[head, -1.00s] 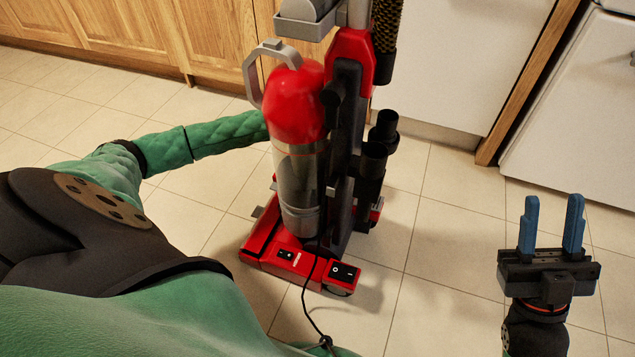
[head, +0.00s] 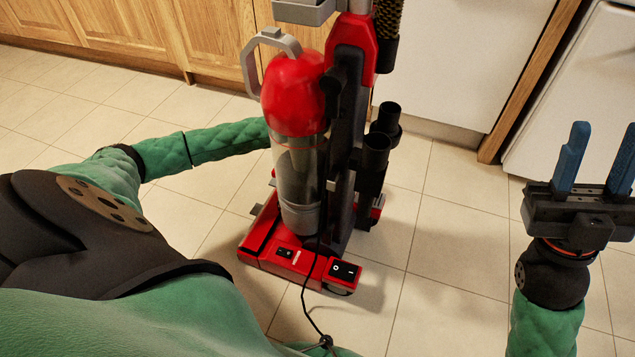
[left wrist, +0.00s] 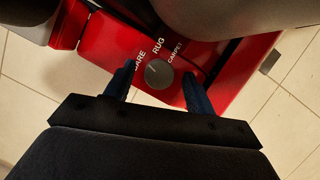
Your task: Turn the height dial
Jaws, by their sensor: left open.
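The red upright vacuum (head: 296,95) stands on the tile floor in the middle of the head view. Its height dial (left wrist: 158,73) is a round grey knob on the red base in the left wrist view, with labels including RUG and CARPET around it. My left gripper (left wrist: 155,88) is open, with one blue finger on each side of the dial; I cannot tell whether they touch it. In the head view the left gripper and the dial are hidden behind the vacuum. My right gripper (head: 599,160) is open and empty at the right, away from the vacuum.
A black power switch (head: 343,271) sits on the front of the base, and a black cord (head: 308,303) runs over the floor. Wooden cabinets (head: 120,45) and a white appliance (head: 580,100) stand behind. Tile floor right of the vacuum is clear.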

